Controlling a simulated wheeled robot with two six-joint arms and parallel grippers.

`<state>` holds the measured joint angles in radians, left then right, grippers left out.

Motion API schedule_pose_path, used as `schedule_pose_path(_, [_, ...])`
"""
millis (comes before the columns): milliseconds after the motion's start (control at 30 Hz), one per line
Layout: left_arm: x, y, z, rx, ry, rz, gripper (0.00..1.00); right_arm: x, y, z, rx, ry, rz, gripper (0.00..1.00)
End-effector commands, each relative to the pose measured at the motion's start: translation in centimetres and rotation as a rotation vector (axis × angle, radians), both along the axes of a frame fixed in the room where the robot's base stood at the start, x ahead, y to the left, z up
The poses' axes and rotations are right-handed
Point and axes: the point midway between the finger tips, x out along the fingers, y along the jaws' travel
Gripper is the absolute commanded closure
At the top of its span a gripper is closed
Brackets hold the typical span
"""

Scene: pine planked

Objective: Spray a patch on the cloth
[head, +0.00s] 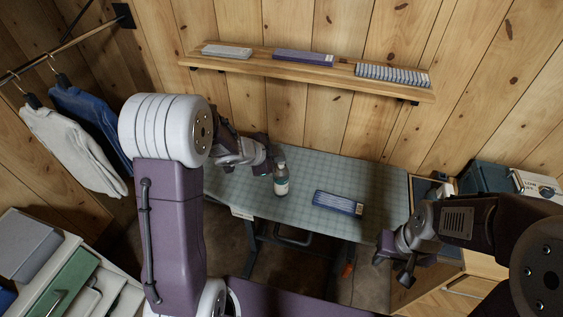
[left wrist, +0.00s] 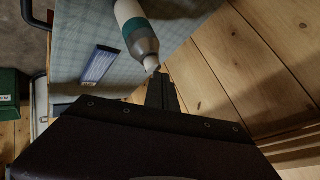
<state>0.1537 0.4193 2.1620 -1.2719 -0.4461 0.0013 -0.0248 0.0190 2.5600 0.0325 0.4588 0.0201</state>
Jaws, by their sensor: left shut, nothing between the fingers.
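A spray bottle (head: 281,180) with a pale body and a teal band stands on the gridded table. In the left wrist view the bottle (left wrist: 137,32) shows its pale nozzle near my fingers. A blue folded cloth (head: 338,203) with pale stripes lies flat on the table, right of the bottle; it also shows in the left wrist view (left wrist: 99,65). My left gripper (head: 266,163) is beside the bottle's upper part. Its fingers (left wrist: 163,92) are shut and empty, apart from the bottle. My right gripper (head: 395,266) is beyond the table's front right edge; its finger opening is unclear.
The gridded table (head: 380,180) is otherwise mostly clear. A wall shelf (head: 300,67) above holds several folded cloths. Garments (head: 75,150) hang from a rail at the left. A drawer unit (head: 75,275) stands at lower left. Boxes (head: 484,178) stand at the right.

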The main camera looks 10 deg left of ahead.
Motion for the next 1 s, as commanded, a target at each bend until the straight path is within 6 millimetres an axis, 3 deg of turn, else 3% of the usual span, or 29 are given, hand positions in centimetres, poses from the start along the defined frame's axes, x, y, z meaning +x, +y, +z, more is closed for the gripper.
schedule_pose_path(767, [-0.1, 0.0, -1.0, 0.001, 0.003, 0.000, 1.00, 0.0, 0.0, -0.6, 0.000, 0.000, 0.000, 0.64])
schedule_pose_path(1000, [0.0, 0.1, -0.1, 0.001, 0.003, 0.001, 1.00, 0.0, 0.0, 0.5, 0.000, 0.000, 0.000, 0.64])
